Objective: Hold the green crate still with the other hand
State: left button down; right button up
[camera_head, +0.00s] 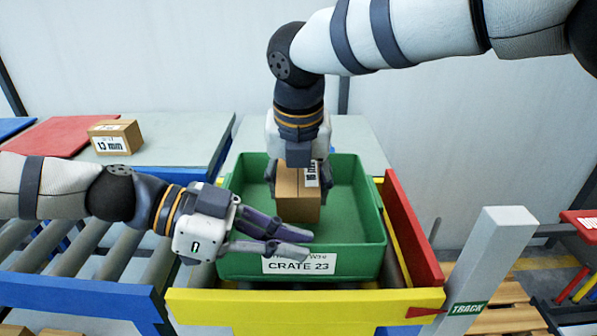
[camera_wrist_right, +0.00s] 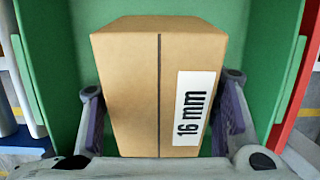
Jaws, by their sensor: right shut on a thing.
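The green crate (camera_head: 345,262) stands in the middle of the head view, with a white "CRATE 23" label on its front. My right gripper (camera_head: 298,185) reaches down into the crate. It is shut on a brown box (camera_head: 296,208), which has a "16 mm" label in the right wrist view (camera_wrist_right: 140,85). There the box sits between both fingers. I cannot tell whether the box touches the crate floor. My left gripper (camera_head: 306,243) is at the crate's front left, its fingers apart and pointing right across the front rim. Whether it touches the rim is unclear.
A yellow and red frame (camera_head: 270,308) surrounds the crate at front and right. A roller conveyor (camera_head: 110,250) lies on the left. Behind it, a "13 mm" box (camera_head: 115,137) sits on a grey table (camera_head: 185,130). A "TRACK" post (camera_head: 490,260) stands at right.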

aim_at(299, 174)
jog(key=shift+s+x, duration=0.2)
jog(key=shift+x, duration=0.6)
jog(key=shift+s+x, duration=0.2)
jog(key=shift+x, duration=0.65)
jog(key=shift+f, duration=0.1)
jog(key=o, duration=1.9)
jog(key=shift+c, duration=0.2)
jog(key=v, duration=1.2)
